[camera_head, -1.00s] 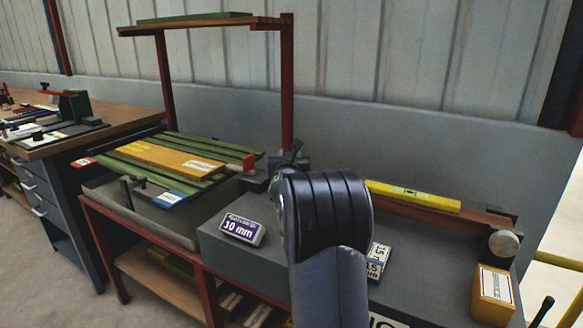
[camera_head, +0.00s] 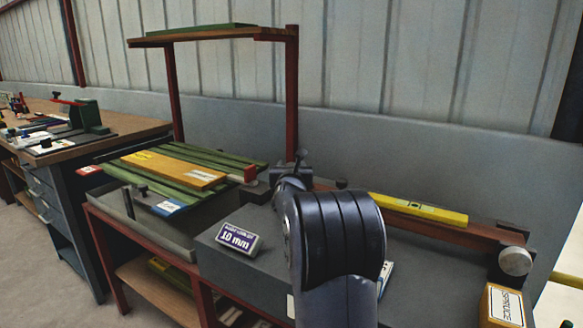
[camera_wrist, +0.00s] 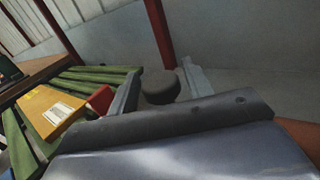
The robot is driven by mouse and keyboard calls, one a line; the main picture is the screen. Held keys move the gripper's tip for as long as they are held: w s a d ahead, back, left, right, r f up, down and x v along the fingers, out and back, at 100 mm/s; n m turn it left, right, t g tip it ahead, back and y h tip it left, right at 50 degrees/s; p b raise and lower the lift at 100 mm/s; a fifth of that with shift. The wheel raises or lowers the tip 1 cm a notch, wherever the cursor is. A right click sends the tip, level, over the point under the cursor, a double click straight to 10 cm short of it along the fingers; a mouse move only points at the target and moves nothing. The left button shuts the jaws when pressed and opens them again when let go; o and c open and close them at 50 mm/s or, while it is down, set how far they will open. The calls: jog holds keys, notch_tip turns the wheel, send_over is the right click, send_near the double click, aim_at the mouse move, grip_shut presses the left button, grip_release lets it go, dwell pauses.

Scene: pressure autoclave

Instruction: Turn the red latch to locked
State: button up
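A small red block (camera_head: 250,173), which may be the red latch, stands at the right end of the yellow board on the green slats. It also shows in the wrist view (camera_wrist: 100,99), just left of my gripper's left finger. My gripper (camera_wrist: 163,82) is open, its two grey fingers apart. A dark grey round knob (camera_wrist: 160,87) appears between them; I cannot tell whether they touch it. In the head view my arm hides most of the gripper. No locked or unlocked marking is legible.
A yellow board (camera_head: 175,167) lies on green slats (camera_head: 222,160) over a grey tray. A 10 mm labelled box (camera_head: 237,238) sits on the grey block. A yellow level (camera_head: 418,207) lies on a red-brown beam to the right. A red post (camera_head: 292,95) rises behind.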

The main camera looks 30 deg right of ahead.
jog(key=shift+o, duration=0.8)
jog(key=v, duration=1)
jog(key=shift+s+a, duration=0.2)
jog(key=shift+s, duration=0.15)
